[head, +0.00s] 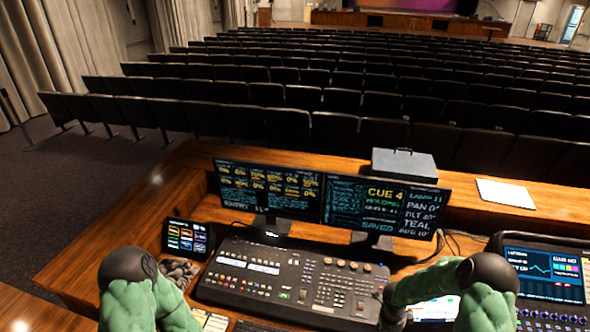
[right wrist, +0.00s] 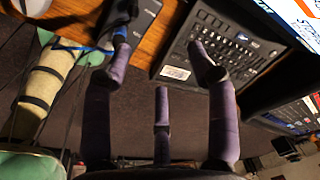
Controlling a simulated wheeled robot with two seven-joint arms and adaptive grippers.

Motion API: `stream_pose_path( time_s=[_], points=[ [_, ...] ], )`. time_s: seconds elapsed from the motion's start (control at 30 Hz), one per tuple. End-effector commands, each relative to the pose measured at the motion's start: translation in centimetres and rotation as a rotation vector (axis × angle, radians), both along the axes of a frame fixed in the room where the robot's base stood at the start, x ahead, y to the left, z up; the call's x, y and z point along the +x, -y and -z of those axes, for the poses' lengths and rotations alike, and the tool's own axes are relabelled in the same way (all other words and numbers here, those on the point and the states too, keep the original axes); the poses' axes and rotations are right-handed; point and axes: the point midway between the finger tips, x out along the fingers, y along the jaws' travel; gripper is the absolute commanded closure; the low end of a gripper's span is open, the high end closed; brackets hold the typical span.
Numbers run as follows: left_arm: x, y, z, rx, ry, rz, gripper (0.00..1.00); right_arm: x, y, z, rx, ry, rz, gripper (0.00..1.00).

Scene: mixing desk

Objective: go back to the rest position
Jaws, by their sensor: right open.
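My right gripper (right wrist: 159,58) is open in the right wrist view, with its dark purple fingers spread and nothing between them. It points down past the wooden desk edge (right wrist: 75,35), with dark floor showing between the fingers. In the head view, my green right arm bends in at the lower right and my green left arm shows at the lower left. My left gripper is out of view.
The desk carries a lighting console (head: 300,275), two monitors (head: 267,188) (head: 378,207), a small touchscreen (head: 188,238), a second console with a screen (head: 543,275), a dark case (head: 404,164) and white paper (head: 505,193). Rows of seats (head: 340,100) lie beyond.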

Motion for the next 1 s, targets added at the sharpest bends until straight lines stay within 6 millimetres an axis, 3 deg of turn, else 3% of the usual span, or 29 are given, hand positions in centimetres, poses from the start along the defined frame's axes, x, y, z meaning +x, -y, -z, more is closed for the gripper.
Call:
stream_pose_path(
  time_s=[0.37, 0.67, 1.0],
  points=[
    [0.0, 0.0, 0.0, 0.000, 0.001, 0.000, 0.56, -4.3, -4.8, 2.1, -0.052, 0.001, -0.683, 0.42],
    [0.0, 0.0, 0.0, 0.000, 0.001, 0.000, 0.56, -9.1, -11.6, 2.8, 0.022, 0.052, -1.252, 0.42],
    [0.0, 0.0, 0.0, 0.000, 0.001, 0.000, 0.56, -16.6, -19.2, 1.7, 0.181, 0.152, -1.785, 0.42]
  ],
)
